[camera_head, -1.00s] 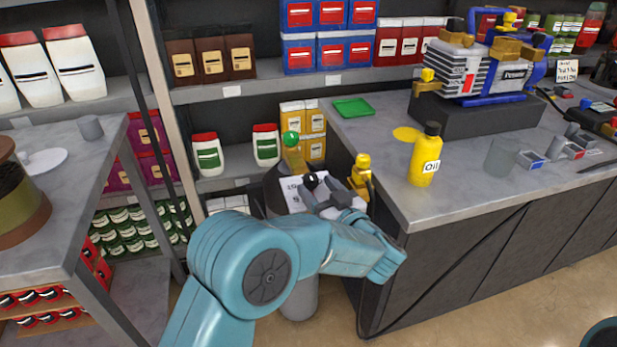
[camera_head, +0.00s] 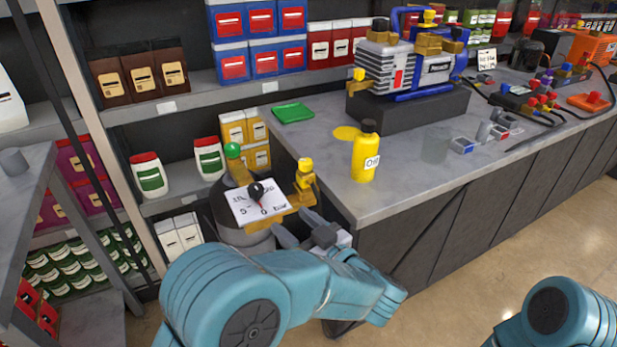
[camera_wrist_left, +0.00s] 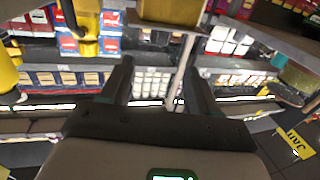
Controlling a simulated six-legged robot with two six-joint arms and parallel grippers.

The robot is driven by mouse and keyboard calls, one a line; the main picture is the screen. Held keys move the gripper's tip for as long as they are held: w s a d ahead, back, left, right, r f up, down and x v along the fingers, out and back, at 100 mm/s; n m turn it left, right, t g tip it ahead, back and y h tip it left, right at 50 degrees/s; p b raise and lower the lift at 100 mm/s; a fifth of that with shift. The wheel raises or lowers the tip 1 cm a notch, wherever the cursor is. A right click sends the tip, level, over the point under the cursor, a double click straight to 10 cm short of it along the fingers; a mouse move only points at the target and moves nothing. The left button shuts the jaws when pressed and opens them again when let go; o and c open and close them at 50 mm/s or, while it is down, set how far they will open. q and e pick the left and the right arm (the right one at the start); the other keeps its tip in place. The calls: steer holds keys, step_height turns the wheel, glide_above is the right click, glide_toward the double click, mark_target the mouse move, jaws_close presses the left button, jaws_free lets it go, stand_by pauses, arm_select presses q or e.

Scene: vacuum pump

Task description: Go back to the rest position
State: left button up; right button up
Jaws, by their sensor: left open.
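The gauge has a green-topped fitting and a brass fitting (camera_head: 305,180) with a yellow top, and sits on a dark rounded body. My right arm shows only as a teal link at the lower right; its gripper is out of view.
The grey bench (camera_head: 400,190) holds a yellow oil bottle (camera_head: 366,155), a green tray (camera_head: 293,113) and a vacuum pump (camera_head: 405,65). Shelves with boxes and jars stand behind and left. A grey table (camera_head: 25,170) is at left. Open floor lies at right.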

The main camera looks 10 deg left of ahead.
arm_select(q)
steer(key=w+a+f+m+h, duration=0.1)
steer(key=a+f+m+h, duration=0.3)
steer(key=f, duration=0.6)
steer(key=w+a+f+m+h, duration=0.15)
steer(key=f+h, duration=0.35)
steer(key=f, duration=0.5)
steer(key=s+f+m+g+h, duration=0.2)
steer(key=s+f+g+h, duration=0.25)
steer(key=s+f, duration=0.5)
steer(key=s+d+f+g+h, duration=0.1)
steer(key=s+f+g+h, duration=0.2)
steer(key=s, duration=0.7)
steer(key=s+d+f+g+h, duration=0.15)
steer(key=s+g, duration=0.25)
steer(key=s, duration=0.6)
step_height(320, 180, up, 11)
steer(key=p, duration=1.3)
steer(key=shift+w+a+r+y, duration=0.15)
steer(key=shift+w+a+y, duration=0.15)
steer(key=shift+a, duration=0.05)
